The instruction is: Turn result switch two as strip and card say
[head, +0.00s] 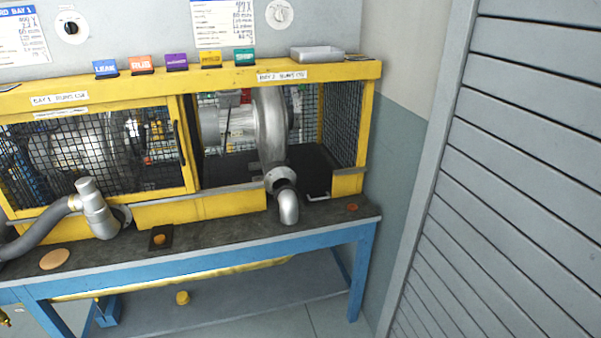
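The right-hand result switch is a round white dial (280,13) on the back wall above bay 2; its pointer position is too small to read. A white card (222,22) with a blue heading hangs left of it, its handwriting mostly unreadable. A second switch (72,28) with a dark knob and another card (22,36) are above bay 1. A label strip (283,76) on the yellow frame marks bay 2, and another (60,99) marks bay 1. Neither of my grippers can be made out in the head view.
Coloured tags, including blue (105,68) and orange (141,64), and a metal tray (316,53) sit along the yellow ledge. Below, a metal blower (270,125) shows in bay 2. A grey hose (40,226) lies at left. A slatted grey shutter (510,180) fills the right.

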